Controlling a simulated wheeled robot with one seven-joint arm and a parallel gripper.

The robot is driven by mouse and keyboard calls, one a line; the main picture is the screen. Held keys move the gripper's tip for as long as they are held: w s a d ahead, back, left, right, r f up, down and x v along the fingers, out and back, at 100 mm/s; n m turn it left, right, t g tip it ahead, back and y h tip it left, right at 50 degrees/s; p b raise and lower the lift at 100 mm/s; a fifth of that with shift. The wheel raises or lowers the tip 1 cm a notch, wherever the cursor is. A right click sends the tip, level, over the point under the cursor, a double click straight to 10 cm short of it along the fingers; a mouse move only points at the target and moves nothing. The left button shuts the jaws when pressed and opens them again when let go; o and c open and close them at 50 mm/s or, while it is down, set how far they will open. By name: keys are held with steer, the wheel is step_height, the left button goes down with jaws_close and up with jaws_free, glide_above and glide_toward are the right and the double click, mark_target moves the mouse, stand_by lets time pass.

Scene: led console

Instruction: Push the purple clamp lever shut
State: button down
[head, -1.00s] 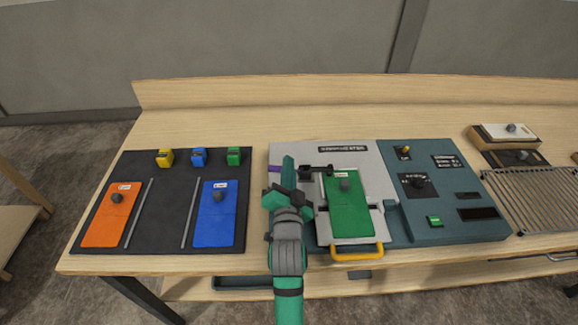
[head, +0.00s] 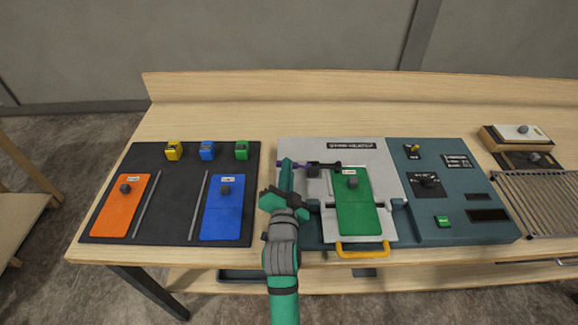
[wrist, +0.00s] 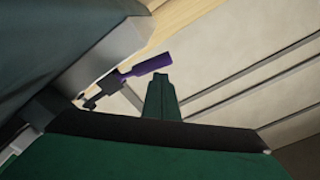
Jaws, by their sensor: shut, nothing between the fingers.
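The purple clamp lever (wrist: 148,66) shows in the wrist view, sticking out to the right from its dark clamp body (wrist: 103,91). In the head view the lever (head: 281,163) is mostly hidden behind my gripper, with a bit of purple showing at the upper left of the clamp (head: 322,167). My gripper (head: 287,165) is shut and empty, its fingers pointing away toward the back of the console. In the wrist view its fingertips (wrist: 160,80) lie right beside the lever's end; I cannot tell whether they touch.
A green plate (head: 355,210) with a dark knob lies right of my gripper on the light console panel, with a yellow handle (head: 362,249) in front. The teal control panel (head: 460,205) is further right. A black mat (head: 170,200) with orange and blue plates lies left.

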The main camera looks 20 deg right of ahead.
steer(key=shift+s+f, duration=0.15)
steer(key=shift+f, duration=0.05)
steer(key=shift+a+f, duration=0.25)
steer(key=shift+a, duration=0.05)
stand_by(0.5)
steer(key=shift+d+r, duration=0.1)
steer(key=shift+r, duration=0.4)
steer(key=r, duration=0.1)
steer(key=s+r, duration=0.1)
steer(key=r, duration=0.1)
steer(key=shift+s+d+r, duration=0.15)
steer(key=shift+s+d, duration=0.05)
steer(key=shift+s, duration=0.2)
steer(key=v, duration=0.9)
steer(key=shift+s+d, duration=0.15)
steer(key=shift+s, duration=0.15)
